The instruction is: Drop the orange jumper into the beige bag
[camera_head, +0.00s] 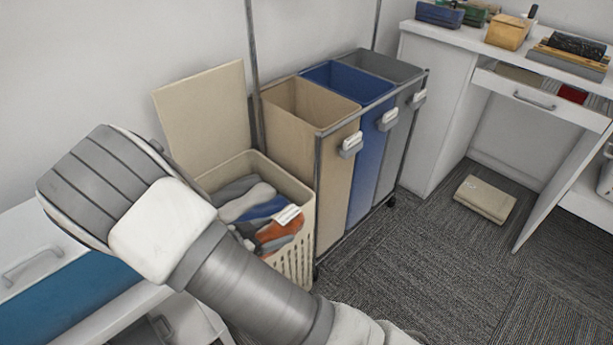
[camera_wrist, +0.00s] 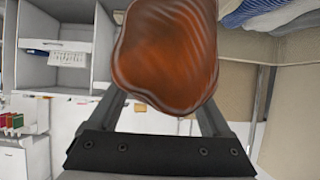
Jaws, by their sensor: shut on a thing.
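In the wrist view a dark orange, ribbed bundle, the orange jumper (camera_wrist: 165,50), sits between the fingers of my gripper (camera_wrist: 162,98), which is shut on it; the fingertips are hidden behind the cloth. In the head view my arm hides the gripper. The beige bag (camera_head: 334,187) is the nearest of three bags in a metal-framed sorter; its top is open. Orange cloth (camera_head: 280,229) also shows at the laundry basket, right of my arm; I cannot tell whether it is the held jumper.
The lidded basket (camera_head: 303,202) with grey and blue clothes stands left of the beige bag. A blue bag (camera_head: 365,165) and a grey bag (camera_head: 399,130) adjoin it. A white desk (camera_head: 440,110) stands right, a folded beige item (camera_head: 484,198) on the carpet. Carpet before the sorter is clear.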

